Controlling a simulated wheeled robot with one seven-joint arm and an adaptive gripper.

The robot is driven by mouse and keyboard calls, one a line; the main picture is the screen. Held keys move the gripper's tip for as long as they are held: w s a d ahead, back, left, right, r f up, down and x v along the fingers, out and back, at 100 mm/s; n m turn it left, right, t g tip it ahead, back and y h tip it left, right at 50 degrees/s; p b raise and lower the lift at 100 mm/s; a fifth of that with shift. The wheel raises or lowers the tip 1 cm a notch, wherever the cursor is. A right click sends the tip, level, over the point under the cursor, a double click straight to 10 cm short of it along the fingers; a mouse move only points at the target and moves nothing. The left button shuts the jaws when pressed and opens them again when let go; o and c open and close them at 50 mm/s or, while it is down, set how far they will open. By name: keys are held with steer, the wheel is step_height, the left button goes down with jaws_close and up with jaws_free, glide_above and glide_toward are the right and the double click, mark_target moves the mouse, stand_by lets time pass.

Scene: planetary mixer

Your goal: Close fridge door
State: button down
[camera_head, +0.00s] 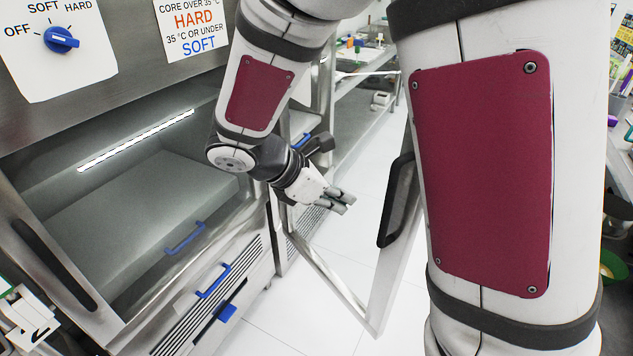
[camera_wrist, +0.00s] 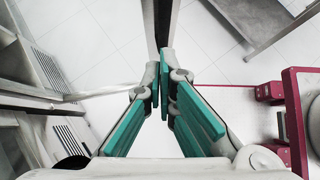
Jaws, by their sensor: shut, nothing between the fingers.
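The fridge (camera_head: 100,215) is on the left in the head view, its lit interior exposed. Its framed door (camera_head: 338,278) stands open, swung out to the right of the cabinet, with a black handle (camera_head: 396,200) on its right side. Part of the door is hidden behind my upper arm. My gripper (camera_head: 347,203) is shut and empty, left of the handle in the picture, on the cabinet-facing side of the door. In the wrist view, my gripper's teal fingers (camera_wrist: 164,85) point at an upright edge of the door (camera_wrist: 162,22); I cannot tell whether they touch.
A control panel with a blue knob (camera_head: 61,40) is above the fridge opening. Blue handles (camera_head: 185,238) show low in the fridge front. A metal shelf (camera_head: 365,85) stands behind. White tiled floor (camera_head: 262,325) is clear around the door. A red frame (camera_wrist: 292,110) is at right in the wrist view.

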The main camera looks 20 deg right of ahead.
steer(key=d+f+p, duration=0.1)
steer(key=d+f, duration=0.2)
steer(key=d, duration=0.4)
